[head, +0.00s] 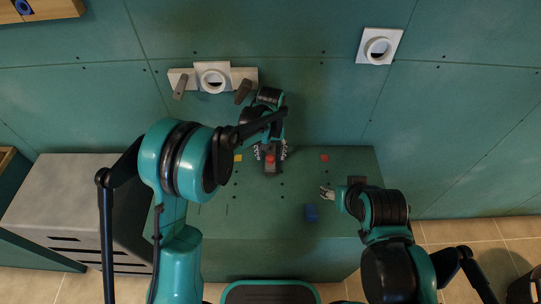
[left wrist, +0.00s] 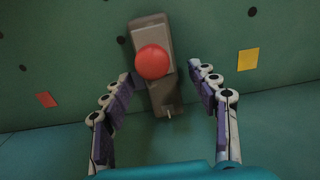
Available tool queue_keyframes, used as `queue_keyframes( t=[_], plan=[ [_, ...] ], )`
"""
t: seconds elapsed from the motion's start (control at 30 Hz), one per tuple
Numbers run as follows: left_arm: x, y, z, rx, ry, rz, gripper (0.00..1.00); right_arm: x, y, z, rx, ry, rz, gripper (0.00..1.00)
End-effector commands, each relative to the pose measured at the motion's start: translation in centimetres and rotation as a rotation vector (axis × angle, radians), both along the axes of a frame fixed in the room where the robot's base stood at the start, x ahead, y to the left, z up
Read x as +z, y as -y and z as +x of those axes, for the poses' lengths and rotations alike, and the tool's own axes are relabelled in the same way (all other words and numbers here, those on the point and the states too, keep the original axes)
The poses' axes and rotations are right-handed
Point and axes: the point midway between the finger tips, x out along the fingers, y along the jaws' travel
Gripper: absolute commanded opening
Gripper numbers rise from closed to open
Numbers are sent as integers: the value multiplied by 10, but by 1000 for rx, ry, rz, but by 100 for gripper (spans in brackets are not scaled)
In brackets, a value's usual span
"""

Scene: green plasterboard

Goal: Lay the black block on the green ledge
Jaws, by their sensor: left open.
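A dark grey-brown block (head: 271,168) with a round red knob on it is by the back edge of the green ledge (head: 285,245), near the wall. It is the only thing like the black block that I can make out. My left gripper (head: 270,151) is open around it. In the left wrist view the block (left wrist: 162,96) lies between the two spread fingers (left wrist: 166,106), with gaps on both sides, its lower end near the ledge-wall seam. My right gripper (head: 327,193) is over the ledge's right part; its fingertips are too small to read.
A yellow square (head: 238,158) and a red square (head: 325,158) mark the ledge. White pipe fittings (head: 212,78) (head: 379,46) are on the wall. A grey cabinet (head: 65,195) stands left. The ledge's front middle is clear.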

Motion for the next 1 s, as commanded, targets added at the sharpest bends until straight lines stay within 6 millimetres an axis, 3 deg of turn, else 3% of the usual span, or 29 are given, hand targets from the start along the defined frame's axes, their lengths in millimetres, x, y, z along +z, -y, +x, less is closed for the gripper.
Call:
queue_keyframes(
  t=[0.3, 0.5, 1.0],
  plan=[
    [69, 0, 0, 0, 0, 0, 60, 0, 0, 0, 0, 0, 0, 56],
    [97, 0, 0, 0, 0, 0, 60, 0, 0, 0, 0, 0, 0, 56],
    [105, 0, 0, 0, 0, 0, 60, 0, 0, 0, 0, 0, 0, 56]
  ],
)
